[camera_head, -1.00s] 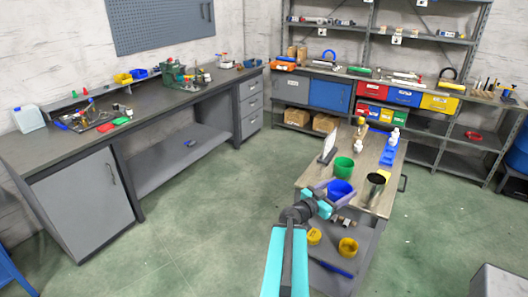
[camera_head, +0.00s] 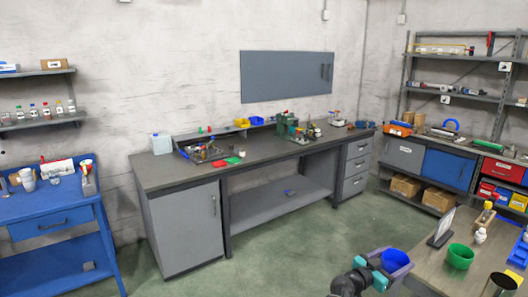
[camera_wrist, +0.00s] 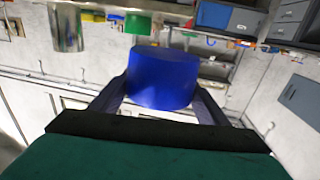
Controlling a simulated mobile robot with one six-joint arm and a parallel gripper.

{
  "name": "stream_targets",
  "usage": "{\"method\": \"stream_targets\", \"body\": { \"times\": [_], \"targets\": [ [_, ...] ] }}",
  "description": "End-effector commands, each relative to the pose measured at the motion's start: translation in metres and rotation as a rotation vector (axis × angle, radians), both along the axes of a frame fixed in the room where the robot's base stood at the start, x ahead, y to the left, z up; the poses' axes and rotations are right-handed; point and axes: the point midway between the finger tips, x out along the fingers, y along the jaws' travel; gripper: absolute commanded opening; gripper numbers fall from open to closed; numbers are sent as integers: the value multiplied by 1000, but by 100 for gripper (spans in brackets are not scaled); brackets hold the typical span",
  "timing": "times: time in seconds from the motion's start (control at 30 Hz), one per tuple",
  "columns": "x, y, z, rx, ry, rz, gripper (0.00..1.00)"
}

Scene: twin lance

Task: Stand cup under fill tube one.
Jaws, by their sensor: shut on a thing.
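A blue cup (camera_head: 396,259) is between the fingers of my gripper (camera_head: 388,270) at the bottom right of the head view. In the wrist view the blue cup (camera_wrist: 162,78) fills the space between the two fingers, which touch its sides. My gripper is shut on it. The cup is beside the left edge of the wooden-topped table (camera_head: 440,268). I cannot make out fill tube one in either view.
A blue bench (camera_head: 50,205) with small white vessels is at the far left. A long grey workbench (camera_head: 265,158) runs along the wall. The green floor between is clear.

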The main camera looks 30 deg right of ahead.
Motion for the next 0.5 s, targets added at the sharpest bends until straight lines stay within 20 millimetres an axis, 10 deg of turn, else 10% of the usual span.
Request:
{"method": "stream_targets", "body": {
  "times": [0.5],
  "targets": [
    [122, 80, 2, 0, -1, 208, 46]
  ]
}}
